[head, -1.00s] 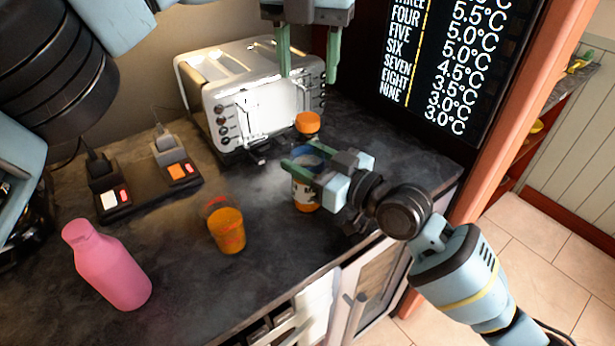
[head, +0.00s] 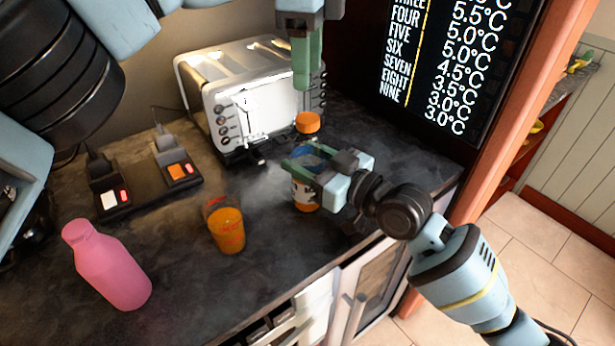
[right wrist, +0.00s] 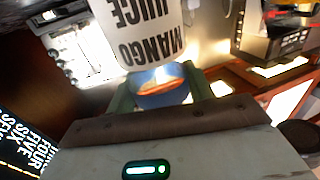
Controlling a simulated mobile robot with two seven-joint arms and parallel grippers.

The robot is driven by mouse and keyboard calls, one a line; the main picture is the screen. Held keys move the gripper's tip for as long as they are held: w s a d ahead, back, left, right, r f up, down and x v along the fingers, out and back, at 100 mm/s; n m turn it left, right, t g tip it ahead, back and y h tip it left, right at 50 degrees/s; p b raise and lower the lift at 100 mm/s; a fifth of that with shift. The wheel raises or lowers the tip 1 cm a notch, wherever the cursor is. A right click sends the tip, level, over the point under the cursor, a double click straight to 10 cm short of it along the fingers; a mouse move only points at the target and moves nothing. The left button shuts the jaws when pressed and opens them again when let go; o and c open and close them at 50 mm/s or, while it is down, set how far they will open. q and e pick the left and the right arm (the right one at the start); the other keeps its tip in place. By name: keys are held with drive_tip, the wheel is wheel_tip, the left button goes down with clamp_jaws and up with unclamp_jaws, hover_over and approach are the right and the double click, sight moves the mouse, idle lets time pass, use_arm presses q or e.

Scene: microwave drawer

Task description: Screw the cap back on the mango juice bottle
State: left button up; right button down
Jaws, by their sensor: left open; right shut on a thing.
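The mango juice bottle (head: 304,195) stands near the counter's front edge, with a pale label and orange at its base. My right gripper (head: 312,166) is shut on its upper part. In the right wrist view the bottle (right wrist: 148,28) shows its "MANGO JUICE" label upside down, with a blue part between my right fingers (right wrist: 160,92). An orange cap (head: 307,122) is behind the bottle, by the toaster's right front, apart from it. My left gripper (head: 307,82) is open and empty above the cap, its fingers nearly lined up in the head view.
A silver toaster (head: 235,85) stands close behind the cap. A glass of orange juice (head: 227,230) and a pink bottle (head: 105,265) stand left of the juice bottle. A dark stand with plugs (head: 145,190) is at the left. A dark temperature board (head: 450,60) rises at the right.

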sight(308, 117)
use_arm(q)
drive_tip(key=n, duration=0.5)
drive_tip(key=shift+n, duration=0.4)
drive_tip(key=shift+f, duration=0.15)
drive_tip(key=shift+f, duration=3.9)
